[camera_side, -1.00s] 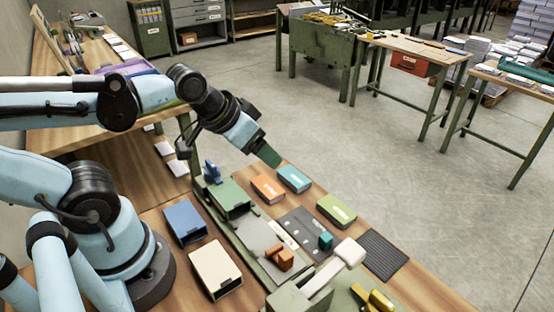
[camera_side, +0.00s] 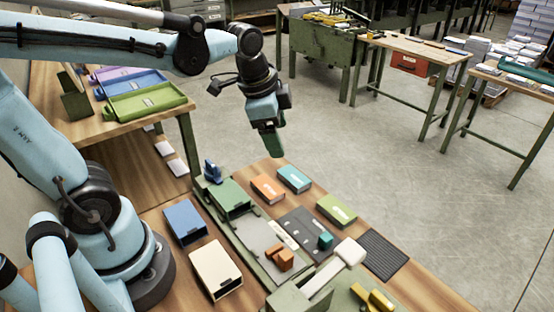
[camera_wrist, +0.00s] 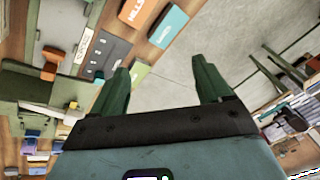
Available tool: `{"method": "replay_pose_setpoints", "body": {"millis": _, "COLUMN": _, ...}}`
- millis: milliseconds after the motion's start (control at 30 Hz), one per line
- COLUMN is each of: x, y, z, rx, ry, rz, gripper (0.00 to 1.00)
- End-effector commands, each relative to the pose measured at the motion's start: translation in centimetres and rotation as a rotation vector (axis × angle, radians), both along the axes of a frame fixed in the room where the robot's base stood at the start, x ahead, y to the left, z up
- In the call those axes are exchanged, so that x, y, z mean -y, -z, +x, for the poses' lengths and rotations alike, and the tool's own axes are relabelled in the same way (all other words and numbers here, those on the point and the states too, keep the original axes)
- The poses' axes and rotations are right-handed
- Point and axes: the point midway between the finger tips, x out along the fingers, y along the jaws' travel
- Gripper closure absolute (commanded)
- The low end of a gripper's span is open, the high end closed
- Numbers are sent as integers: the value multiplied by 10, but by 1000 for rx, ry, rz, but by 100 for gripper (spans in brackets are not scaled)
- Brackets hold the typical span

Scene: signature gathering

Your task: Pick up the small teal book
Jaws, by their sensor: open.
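The small teal book (camera_side: 294,179) lies flat near the far edge of the wooden bench, right of an orange book (camera_side: 267,189). In the wrist view the teal book (camera_wrist: 168,27) shows at the top, beyond my fingertips and beside the orange book (camera_wrist: 138,10). My gripper (camera_side: 274,150) hangs above and behind the teal book in the side view, pointing down and apart from it. Its two green fingers are spread with nothing between them in the wrist view (camera_wrist: 160,65).
A green book (camera_side: 336,211) lies right of the teal one. Open floor (camera_side: 400,190) lies beyond the bench.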

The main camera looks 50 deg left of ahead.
Motion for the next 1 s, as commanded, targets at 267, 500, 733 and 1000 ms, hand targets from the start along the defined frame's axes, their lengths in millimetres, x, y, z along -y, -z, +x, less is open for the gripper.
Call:
{"method": "replay_pose_setpoints", "body": {"millis": 267, "x": -9, "y": 14, "z": 42, "rx": -209, "ry": 512, "rz": 112, "gripper": 22}}
{"method": "replay_pose_setpoints", "body": {"millis": 500, "x": -13, "y": 27, "z": 59, "rx": -300, "ry": 783, "rz": 126, "gripper": 22}}
{"method": "replay_pose_setpoints", "body": {"millis": 733, "x": -13, "y": 45, "z": 62, "rx": -313, "ry": 826, "rz": 127, "gripper": 22}}
{"method": "replay_pose_setpoints", "body": {"millis": 1000, "x": -13, "y": 85, "z": 62, "rx": -311, "ry": 824, "rz": 127, "gripper": 22}}
